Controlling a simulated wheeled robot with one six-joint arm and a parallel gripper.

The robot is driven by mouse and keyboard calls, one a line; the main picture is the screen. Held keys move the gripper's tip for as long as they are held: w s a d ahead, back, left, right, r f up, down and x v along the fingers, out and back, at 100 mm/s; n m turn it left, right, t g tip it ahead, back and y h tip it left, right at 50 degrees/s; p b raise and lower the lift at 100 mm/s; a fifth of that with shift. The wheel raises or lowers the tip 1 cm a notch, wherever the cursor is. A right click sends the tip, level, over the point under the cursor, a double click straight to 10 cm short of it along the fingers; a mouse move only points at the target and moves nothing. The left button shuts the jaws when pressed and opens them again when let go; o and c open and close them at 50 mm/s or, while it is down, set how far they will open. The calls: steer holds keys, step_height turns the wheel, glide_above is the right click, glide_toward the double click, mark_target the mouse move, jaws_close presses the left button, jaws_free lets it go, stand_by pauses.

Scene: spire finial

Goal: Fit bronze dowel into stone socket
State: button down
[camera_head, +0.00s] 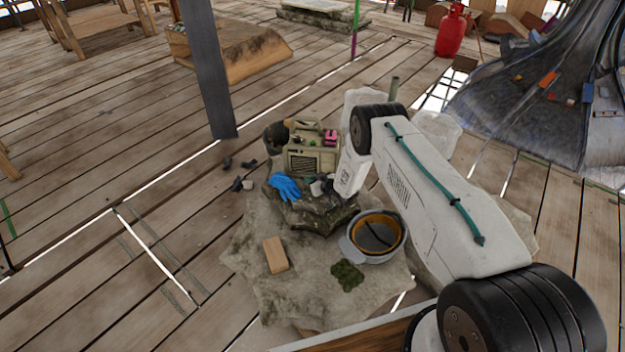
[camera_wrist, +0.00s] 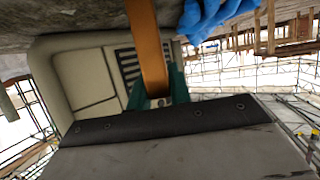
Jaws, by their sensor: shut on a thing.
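My gripper (camera_wrist: 160,88) shows in the wrist view with its green fingers shut on the bronze dowel (camera_wrist: 149,45). The dowel runs from the fingers to the top edge, where its far end is out of view. In the head view my white arm hides the gripper and dowel. A dark, mossy stone block (camera_head: 323,222) lies on a larger pale stone (camera_head: 312,283); a stone surface (camera_wrist: 60,12) also crosses the top of the wrist view. I cannot make out the socket's opening in either view, nor whether the dowel touches stone.
A blue glove (camera_head: 284,187) lies on the stone block and shows in the wrist view (camera_wrist: 212,14). A beige boxy device (camera_head: 312,160) stands behind it. A grey bucket (camera_head: 348,250), wood block (camera_head: 275,254) and moss patch (camera_head: 348,275) are on the pale stone. Plank floor at left is mostly clear.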

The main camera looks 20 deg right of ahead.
steer(key=c, duration=1.3)
jaws_free()
steer(key=shift+f, duration=0.1)
